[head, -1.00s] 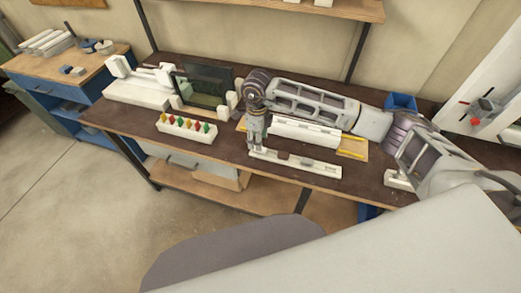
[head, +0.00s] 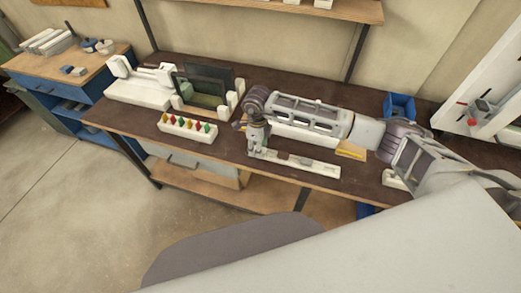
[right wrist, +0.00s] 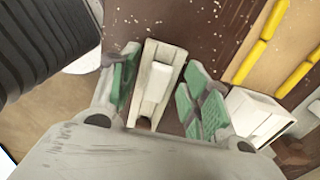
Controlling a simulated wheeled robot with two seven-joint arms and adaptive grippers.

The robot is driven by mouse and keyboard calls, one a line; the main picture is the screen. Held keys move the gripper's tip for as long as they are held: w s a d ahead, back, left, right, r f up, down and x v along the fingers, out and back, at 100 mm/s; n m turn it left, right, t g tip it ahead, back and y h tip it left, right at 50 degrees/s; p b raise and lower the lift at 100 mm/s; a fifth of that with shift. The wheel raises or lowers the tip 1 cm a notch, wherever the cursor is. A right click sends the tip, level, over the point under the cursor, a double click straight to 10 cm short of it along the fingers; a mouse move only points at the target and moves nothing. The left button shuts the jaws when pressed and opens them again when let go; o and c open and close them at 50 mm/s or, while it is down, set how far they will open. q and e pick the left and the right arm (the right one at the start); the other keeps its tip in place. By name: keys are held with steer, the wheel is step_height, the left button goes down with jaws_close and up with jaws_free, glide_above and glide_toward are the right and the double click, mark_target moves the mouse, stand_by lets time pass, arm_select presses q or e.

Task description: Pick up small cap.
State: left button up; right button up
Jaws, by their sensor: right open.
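A long white holder (head: 314,166) lies along the front edge of the dark bench, with small pieces on it. In the right wrist view the white holder (right wrist: 172,52) runs between my fingers, with a small pale block (right wrist: 157,82) on it. This may be the small cap; I cannot tell for sure. My right gripper (head: 256,151) points down over the holder's left end. Its green-padded fingers (right wrist: 158,92) are open on either side of the holder, with nothing clearly gripped. My left gripper is out of view.
A white block with several coloured pieces (head: 187,128) stands left of my gripper. A larger white fixture (head: 138,92) is behind it. Yellow strips (head: 351,154) lie on a wooden board behind the holder. A blue bin (head: 399,105) stands at the back right.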

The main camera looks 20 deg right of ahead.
steer(key=c, duration=0.8)
steer(key=shift+o, duration=0.2)
step_height(320, 180, up, 10)
steer(key=b, duration=0.2)
stand_by(0.6)
